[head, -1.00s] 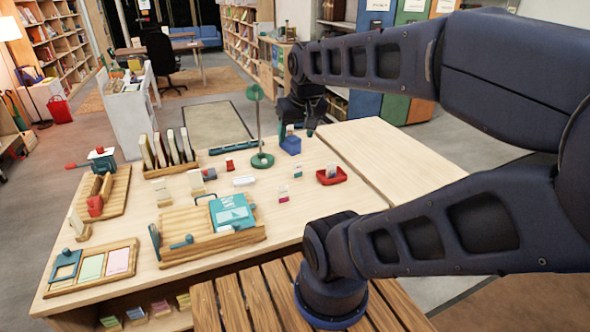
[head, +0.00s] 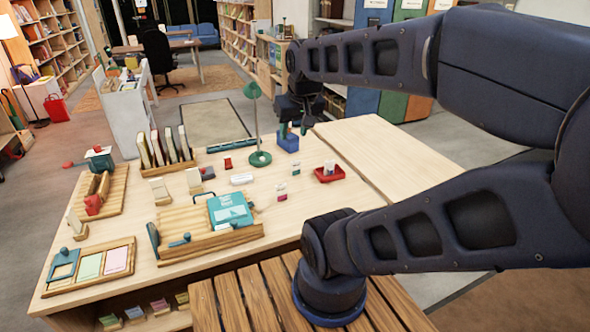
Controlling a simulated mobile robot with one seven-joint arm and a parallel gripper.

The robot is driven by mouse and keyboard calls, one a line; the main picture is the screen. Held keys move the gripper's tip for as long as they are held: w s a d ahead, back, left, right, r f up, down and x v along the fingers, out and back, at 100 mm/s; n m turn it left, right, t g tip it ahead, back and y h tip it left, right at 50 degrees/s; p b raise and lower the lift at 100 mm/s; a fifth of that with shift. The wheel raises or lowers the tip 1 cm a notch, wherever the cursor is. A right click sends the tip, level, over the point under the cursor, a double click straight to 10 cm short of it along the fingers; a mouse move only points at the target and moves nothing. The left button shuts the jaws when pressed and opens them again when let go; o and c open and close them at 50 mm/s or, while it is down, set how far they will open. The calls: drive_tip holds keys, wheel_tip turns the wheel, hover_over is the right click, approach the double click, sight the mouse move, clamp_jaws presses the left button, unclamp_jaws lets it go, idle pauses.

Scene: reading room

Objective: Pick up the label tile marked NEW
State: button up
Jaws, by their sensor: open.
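Small upright label tiles stand on the pale wooden table: a white one with a pink lower part (head: 281,191), a white one with a green lower part (head: 296,168), and a pale one in the red tray (head: 341,175). Their print is too small to read, so I cannot tell which is marked NEW. The blue holder (head: 289,145) stands behind them. My gripper (head: 295,130) is open and points down above or just behind the blue holder. Its fingertips are small and partly hidden, and I see nothing held between them.
The green lamp (head: 260,158) stands just left of the blue holder. A teal book (head: 230,211) lies on a wooden tray at the front. Upright books (head: 165,148) in a rack and a wooden tray with coloured cards (head: 90,267) are on the left. The right part of the table is clear.

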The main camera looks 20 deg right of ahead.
drive_tip(key=m+g+h, duration=0.4)
drive_tip(key=m+h, duration=0.1)
drive_tip(key=m, duration=1.2)
hover_over(295, 161)
drive_tip(key=a, duration=0.3)
wheel_tip(295, 161, down, 25)
drive_tip(key=shift+y, duration=0.3)
drive_tip(key=x, duration=0.5)
drive_tip(key=shift+s+f, duration=0.25)
drive_tip(key=shift+f, duration=0.1)
drive_tip(key=shift+a+x, duration=0.1)
drive_tip(key=shift+x, duration=1.15)
drive_tip(key=shift+a+x, duration=0.15)
drive_tip(key=shift+x, duration=1.15)
drive_tip(key=shift+c, duration=0.2)
